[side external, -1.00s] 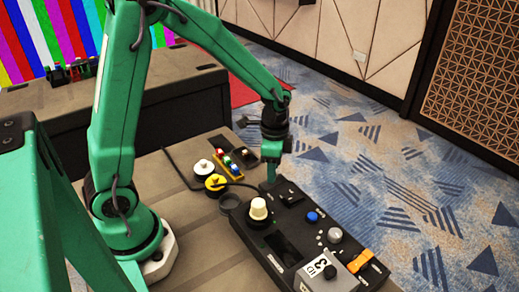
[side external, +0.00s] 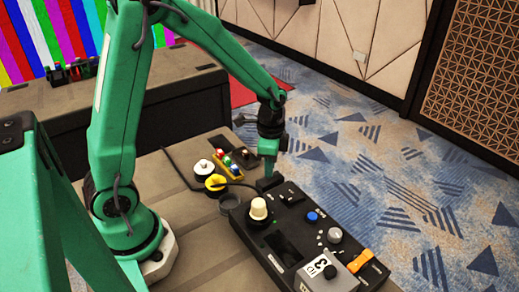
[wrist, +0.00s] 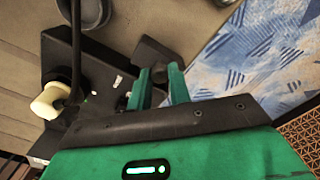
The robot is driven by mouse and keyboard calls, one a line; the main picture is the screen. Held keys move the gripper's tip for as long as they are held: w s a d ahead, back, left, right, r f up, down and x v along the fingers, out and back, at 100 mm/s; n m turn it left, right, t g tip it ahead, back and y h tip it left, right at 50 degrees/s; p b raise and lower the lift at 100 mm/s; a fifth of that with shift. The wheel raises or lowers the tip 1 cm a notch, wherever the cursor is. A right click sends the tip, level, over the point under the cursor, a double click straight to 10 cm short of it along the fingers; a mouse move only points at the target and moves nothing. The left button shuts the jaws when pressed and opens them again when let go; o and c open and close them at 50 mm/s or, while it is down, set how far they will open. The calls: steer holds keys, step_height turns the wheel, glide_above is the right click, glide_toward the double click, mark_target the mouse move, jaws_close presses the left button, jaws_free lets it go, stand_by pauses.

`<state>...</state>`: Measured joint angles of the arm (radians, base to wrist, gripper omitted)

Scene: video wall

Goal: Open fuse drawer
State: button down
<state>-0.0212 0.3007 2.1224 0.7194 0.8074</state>
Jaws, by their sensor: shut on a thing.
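The black control panel (side external: 262,235) lies on the table, with knobs and switches on its top. My gripper (side external: 268,166) reaches down at the panel's far end. In the wrist view my gripper (wrist: 160,71) has its two green fingers closed around part of a small dark block (wrist: 150,51), which I take to be the fuse drawer. The block also shows in the side view (side external: 267,184), just below my fingers, at the panel's far edge. The fingers hide part of it, and I cannot tell how far it stands out from the panel.
A cream knob (side external: 259,209), a blue button (side external: 312,217), a grey knob (side external: 335,235) and an orange switch (side external: 361,261) rise from the panel. A yellow button (side external: 215,183), a white button (side external: 203,166) and cables lie to its left. Patterned carpet is beyond the table's edge.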

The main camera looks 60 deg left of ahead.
steer(key=a, duration=0.5)
steer(key=shift+a, duration=0.4)
steer(key=c, duration=1.3)
jaws_free()
steer(key=shift+r, duration=0.15)
step_height(320, 180, up, 8)
steer(key=shift+f, duration=0.2)
steer(key=shift+r, duration=0.1)
